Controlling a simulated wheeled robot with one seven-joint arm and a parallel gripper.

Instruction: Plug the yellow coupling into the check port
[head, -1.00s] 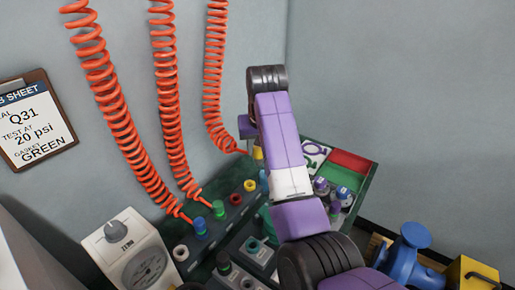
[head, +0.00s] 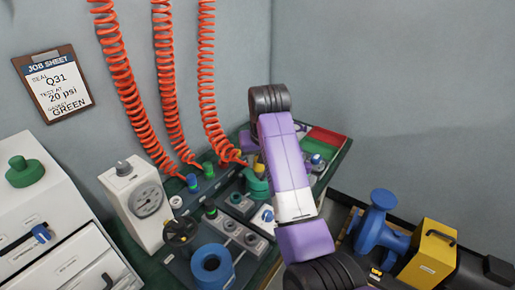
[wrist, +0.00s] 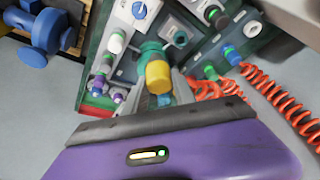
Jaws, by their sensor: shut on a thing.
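My gripper (wrist: 160,92) is shut on the yellow coupling (wrist: 158,75), which shows between its fingers in the wrist view. In the head view the arm hides most of the gripper, and a bit of the yellow coupling (head: 260,169) shows at its left edge. The coupling is above the bench beside a green fixture (head: 254,186), which is just beyond it in the wrist view (wrist: 151,49). I cannot tell whether this is the check port.
Blue (head: 192,181) and green (head: 209,169) couplings stand in a dark rack under orange coiled hoses (head: 122,85). A blue flanged part (head: 377,220) stands right.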

